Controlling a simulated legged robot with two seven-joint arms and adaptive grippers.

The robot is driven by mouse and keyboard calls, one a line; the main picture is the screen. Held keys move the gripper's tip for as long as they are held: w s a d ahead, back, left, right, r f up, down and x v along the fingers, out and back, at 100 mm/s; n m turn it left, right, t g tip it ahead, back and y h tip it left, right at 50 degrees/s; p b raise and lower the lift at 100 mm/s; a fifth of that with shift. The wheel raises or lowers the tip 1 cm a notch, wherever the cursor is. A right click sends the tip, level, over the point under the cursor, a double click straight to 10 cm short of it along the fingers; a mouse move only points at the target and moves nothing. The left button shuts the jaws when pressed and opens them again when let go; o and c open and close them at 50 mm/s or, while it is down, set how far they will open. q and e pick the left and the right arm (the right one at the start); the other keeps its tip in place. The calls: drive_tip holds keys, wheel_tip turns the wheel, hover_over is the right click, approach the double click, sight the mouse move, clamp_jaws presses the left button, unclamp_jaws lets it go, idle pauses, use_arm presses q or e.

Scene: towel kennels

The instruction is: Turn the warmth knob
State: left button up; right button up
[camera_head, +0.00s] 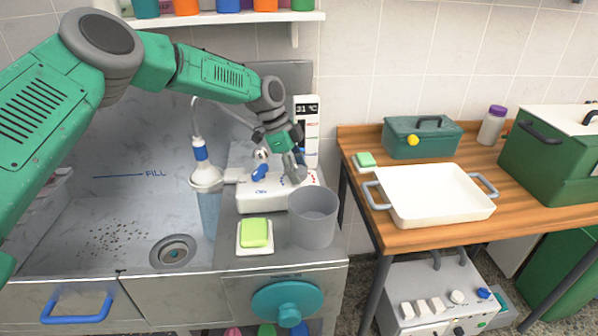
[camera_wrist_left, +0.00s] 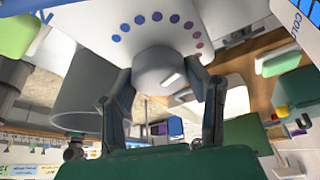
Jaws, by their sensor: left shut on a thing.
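The warmth knob (camera_wrist_left: 160,72) is a grey round knob with a white mark, ringed by dots running from blue through purple to pink. It sits on a white unit (camera_head: 268,192) on the metal counter beside the sink. My left gripper (camera_head: 296,172) reaches down onto the unit, and its fingers hide most of the knob in the head view. In the left wrist view the gripper's two fingers (camera_wrist_left: 163,88) are on either side of the knob, shut on it. A display (camera_head: 307,108) behind the unit reads 31 °C. My right gripper is not in view.
A grey bucket (camera_head: 313,217) stands close in front of the unit, near my gripper. A green soap (camera_head: 255,232) lies left of it. A hose with a blue collar (camera_head: 201,154) hangs over a jug at left. A white tray (camera_head: 437,194) is on the wooden table.

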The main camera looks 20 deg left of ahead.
use_arm(q)
drive_tip(key=shift+w+a+r, duration=0.15)
drive_tip(key=shift+w, duration=0.05)
drive_tip(key=o, duration=1.1)
drive_tip(key=shift+o, duration=0.2)
drive_tip(key=shift+a+r, duration=0.2)
drive_tip(key=v, duration=1.1)
drive_tip(key=shift+a, duration=0.2)
